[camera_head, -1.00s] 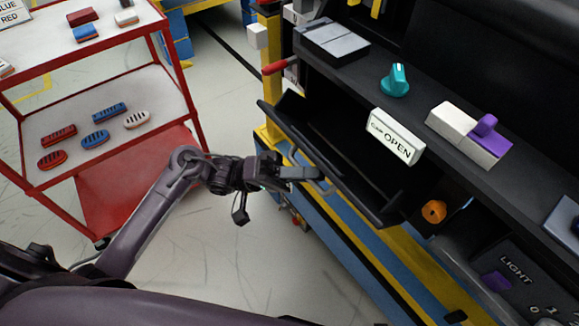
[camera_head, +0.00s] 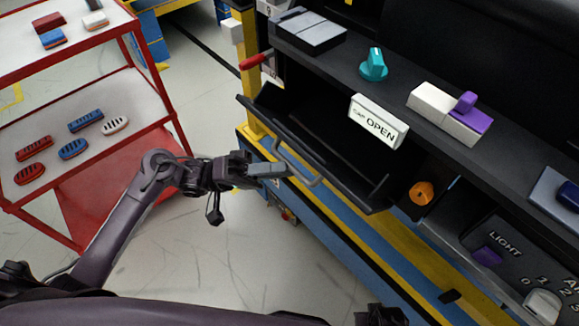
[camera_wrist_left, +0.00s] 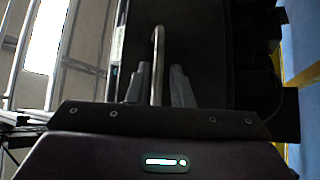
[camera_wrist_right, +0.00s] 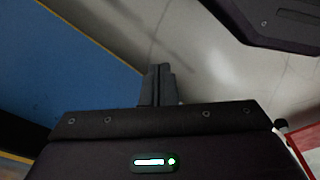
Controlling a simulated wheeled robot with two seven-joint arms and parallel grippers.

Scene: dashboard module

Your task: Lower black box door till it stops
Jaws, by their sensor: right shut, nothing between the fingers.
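The black box door (camera_head: 335,172) hangs open, tilted outward below the dark shelf, with the black box's inside showing behind it. A grey bar handle (camera_head: 307,178) sits on the door's outer face. My left gripper (camera_head: 284,170) is at the handle. In the left wrist view the handle (camera_wrist_left: 157,62) runs between its two spread fingers (camera_wrist_left: 160,85), with a gap on the right side. Contact with the handle cannot be told. My right gripper (camera_wrist_right: 157,85) is shut and empty, above the floor near a blue panel.
An "OPEN" sign block (camera_head: 378,121), a teal knob (camera_head: 373,66) and a white-purple switch (camera_head: 450,112) sit along the shelf. An orange knob (camera_head: 421,193) is right of the door. A red-framed cart (camera_head: 160,84) stands left.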

